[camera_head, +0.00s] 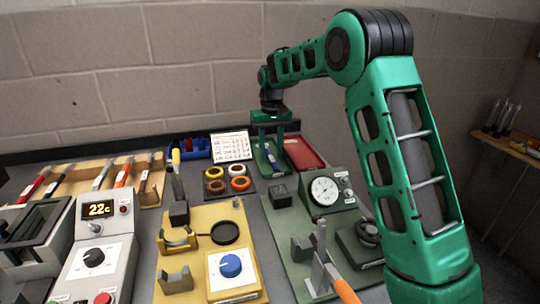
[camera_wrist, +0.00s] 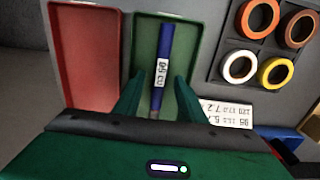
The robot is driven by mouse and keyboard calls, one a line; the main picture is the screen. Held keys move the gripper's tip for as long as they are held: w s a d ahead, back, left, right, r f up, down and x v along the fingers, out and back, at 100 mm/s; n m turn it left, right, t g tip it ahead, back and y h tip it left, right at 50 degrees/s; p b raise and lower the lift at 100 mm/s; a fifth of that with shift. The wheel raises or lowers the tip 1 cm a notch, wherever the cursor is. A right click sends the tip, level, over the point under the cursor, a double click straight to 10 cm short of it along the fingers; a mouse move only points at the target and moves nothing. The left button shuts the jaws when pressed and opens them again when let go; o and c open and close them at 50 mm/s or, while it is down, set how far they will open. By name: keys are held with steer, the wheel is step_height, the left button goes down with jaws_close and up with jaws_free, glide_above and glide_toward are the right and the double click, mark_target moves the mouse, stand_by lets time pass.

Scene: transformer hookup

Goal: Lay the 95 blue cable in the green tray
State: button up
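The blue cable (camera_wrist: 166,45) has a white label reading 95 CU and lies lengthwise in the green tray (camera_wrist: 196,42). In the head view the cable (camera_head: 271,160) shows as a short blue piece in the green tray (camera_head: 284,168), below my gripper. My gripper (camera_wrist: 158,82) is open, its two green fingers standing apart on either side of the cable's near part, with gaps on both sides. The cable's near end is close to the gripper body. I cannot tell the fingers' exact height above the tray.
A red tray (camera_wrist: 85,50) adjoins the green tray. A dark holder with several coloured tape rolls (camera_wrist: 240,67) and a number card (camera_wrist: 226,112) lie on its other side. A blue bin (camera_head: 198,150) stands behind, and a gauge unit (camera_head: 325,190) stands in front.

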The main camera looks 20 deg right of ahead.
steer(key=shift+r, duration=2.9)
steer(key=shift+s, duration=0.1)
